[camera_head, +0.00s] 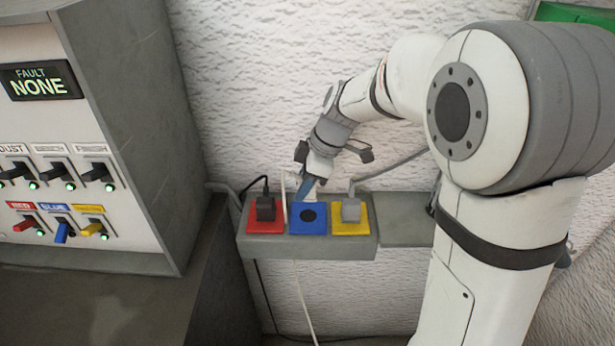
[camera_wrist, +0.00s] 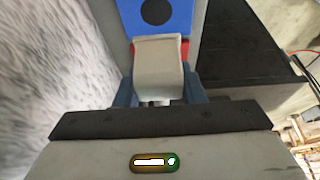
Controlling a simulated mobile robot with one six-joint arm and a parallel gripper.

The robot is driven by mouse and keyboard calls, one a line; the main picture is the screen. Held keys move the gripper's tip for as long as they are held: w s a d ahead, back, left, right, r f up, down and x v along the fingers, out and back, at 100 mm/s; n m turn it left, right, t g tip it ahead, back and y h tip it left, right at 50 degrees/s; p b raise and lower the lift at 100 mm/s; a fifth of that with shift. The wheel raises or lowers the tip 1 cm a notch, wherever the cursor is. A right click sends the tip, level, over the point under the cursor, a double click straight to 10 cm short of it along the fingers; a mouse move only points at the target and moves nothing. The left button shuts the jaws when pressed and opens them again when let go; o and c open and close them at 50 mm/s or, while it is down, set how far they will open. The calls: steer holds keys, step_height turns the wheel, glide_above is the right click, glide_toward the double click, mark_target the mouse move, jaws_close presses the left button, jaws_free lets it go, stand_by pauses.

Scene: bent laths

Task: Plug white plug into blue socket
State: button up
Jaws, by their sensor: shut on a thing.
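The blue socket (camera_head: 308,216) sits in the middle of a grey socket box, its dark round opening empty. It also shows at the top of the wrist view (camera_wrist: 158,12). My gripper (camera_head: 308,184) is just above and behind the blue socket in the head view. In the wrist view my gripper (camera_wrist: 158,98) is shut on the white plug (camera_wrist: 160,65), a pale block between the blue-grey fingers. The plug appears short of the round opening and apart from it.
A black plug (camera_head: 265,208) fills the red socket (camera_head: 263,227) on the left. A grey plug (camera_head: 351,210) fills the yellow socket (camera_head: 352,227) on the right. A control cabinet (camera_head: 130,120) stands at left.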

mark_target(299, 215)
steer(key=shift+w+d+f, duration=0.1)
steer(key=shift+w+f, duration=0.05)
steer(key=shift+f+b, duration=1.45)
steer(key=shift+f, duration=1.3)
steer(key=shift+d+b, duration=0.1)
steer(key=shift+b, duration=1.05)
steer(key=shift+f+b, duration=0.65)
steer(key=shift+b, duration=0.05)
stand_by(0.4)
steer(key=o, duration=1)
steer(key=shift+r, duration=0.15)
steer(key=v, duration=0.7)
steer(key=shift+d+r, duration=0.2)
steer(key=shift+r, duration=0.1)
